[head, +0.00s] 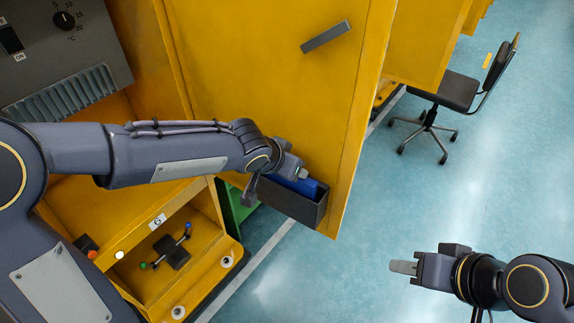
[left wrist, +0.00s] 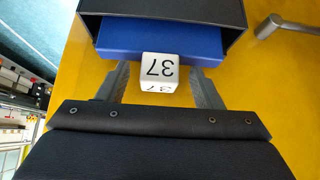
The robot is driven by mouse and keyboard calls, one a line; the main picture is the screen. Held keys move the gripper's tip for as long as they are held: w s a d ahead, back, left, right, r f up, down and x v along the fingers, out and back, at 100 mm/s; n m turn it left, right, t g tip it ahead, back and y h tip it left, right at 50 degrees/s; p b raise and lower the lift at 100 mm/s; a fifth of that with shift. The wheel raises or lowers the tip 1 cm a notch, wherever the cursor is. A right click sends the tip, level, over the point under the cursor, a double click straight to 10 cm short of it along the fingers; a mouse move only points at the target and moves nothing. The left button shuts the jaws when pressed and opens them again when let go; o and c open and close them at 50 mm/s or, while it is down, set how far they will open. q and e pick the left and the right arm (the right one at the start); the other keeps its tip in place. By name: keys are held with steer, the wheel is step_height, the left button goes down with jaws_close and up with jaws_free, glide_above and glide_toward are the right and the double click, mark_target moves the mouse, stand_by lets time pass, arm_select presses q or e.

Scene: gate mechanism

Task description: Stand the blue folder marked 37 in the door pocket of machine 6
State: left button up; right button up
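The blue folder (head: 310,187) sits in the dark door pocket (head: 290,207) on the inside of the open yellow door. In the left wrist view the folder (left wrist: 160,38) reaches into the pocket (left wrist: 170,8), and its white tag (left wrist: 161,68) reads 37. My left gripper (left wrist: 160,85) is open, its fingers spread either side of the tag with gaps between. In the head view my left gripper (head: 275,185) is at the pocket and hides part of the folder. My right gripper (head: 403,267) is away from the door over the floor, holding nothing visible; its finger gap cannot be made out.
The machine with a 6 label (head: 157,220) stands at left, with a knobbed mechanism (head: 173,252) in its low bay. The yellow door (head: 270,80) has a grey handle (head: 325,37). A black chair (head: 455,92) stands at upper right. The blue floor between is clear.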

arm_select(q)
steer(key=v, duration=0.7)
steer(key=shift+s+r, duration=0.25)
steer(key=shift+r, duration=0.05)
steer(key=shift+a, duration=0.1)
